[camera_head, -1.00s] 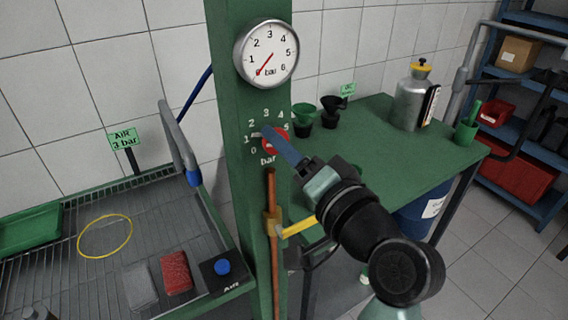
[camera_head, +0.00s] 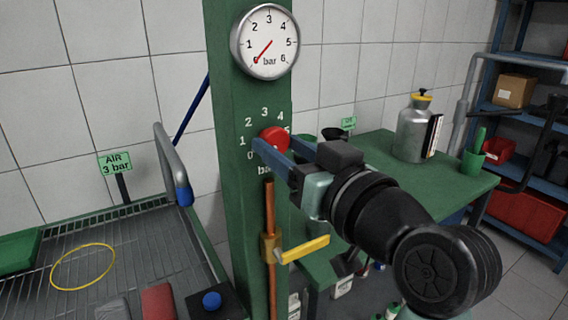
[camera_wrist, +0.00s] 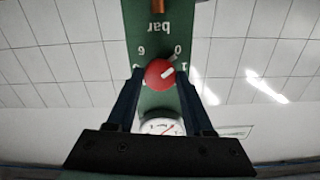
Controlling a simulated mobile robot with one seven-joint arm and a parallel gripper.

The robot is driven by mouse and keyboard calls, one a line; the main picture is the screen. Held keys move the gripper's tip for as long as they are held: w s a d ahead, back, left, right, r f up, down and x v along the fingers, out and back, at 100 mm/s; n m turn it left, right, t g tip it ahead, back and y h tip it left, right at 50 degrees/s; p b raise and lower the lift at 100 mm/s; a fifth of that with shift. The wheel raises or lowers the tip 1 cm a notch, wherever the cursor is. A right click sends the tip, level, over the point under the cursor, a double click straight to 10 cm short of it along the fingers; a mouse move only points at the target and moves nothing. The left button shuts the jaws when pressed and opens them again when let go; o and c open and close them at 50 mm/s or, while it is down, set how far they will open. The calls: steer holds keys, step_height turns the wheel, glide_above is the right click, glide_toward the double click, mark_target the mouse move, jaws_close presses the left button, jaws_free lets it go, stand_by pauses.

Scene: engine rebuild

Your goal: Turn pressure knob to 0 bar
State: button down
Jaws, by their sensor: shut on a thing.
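The red round pressure knob (camera_head: 273,138) sits on the green post (camera_head: 230,120), ringed by white numbers above the word "bar". It also shows in the wrist view (camera_wrist: 157,72), upside down, with its white mark pointing close to the 1, slightly towards the 0. My gripper (camera_head: 276,147) has one blue finger on each side of the knob and is shut on it; the wrist view shows both dark fingers beside it. In the head view the near finger hides the knob's lower part. The round gauge (camera_head: 280,50) above has its red needle at about 0.
A copper pipe with a yellow lever (camera_head: 305,249) runs below the knob, close under my gripper. A wire-grid bench (camera_head: 130,240) with an "AIR 3 bar" sign (camera_head: 115,162) is at left. A green table (camera_head: 445,185) with a metal canister (camera_head: 411,135) is at right.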

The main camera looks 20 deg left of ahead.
steer(key=shift+f+n+b, duration=0.1)
steer(key=shift+n+b, duration=0.3)
steer(key=shift+n, duration=0.2)
steer(key=shift+c, duration=1.5)
jaws_free()
steer(key=shift+d, duration=0.1)
steer(key=v, duration=1.2)
steer(key=shift+s+d+b, duration=0.25)
steer(key=shift+s+b, duration=0.1)
steer(key=shift+b, duration=0.1)
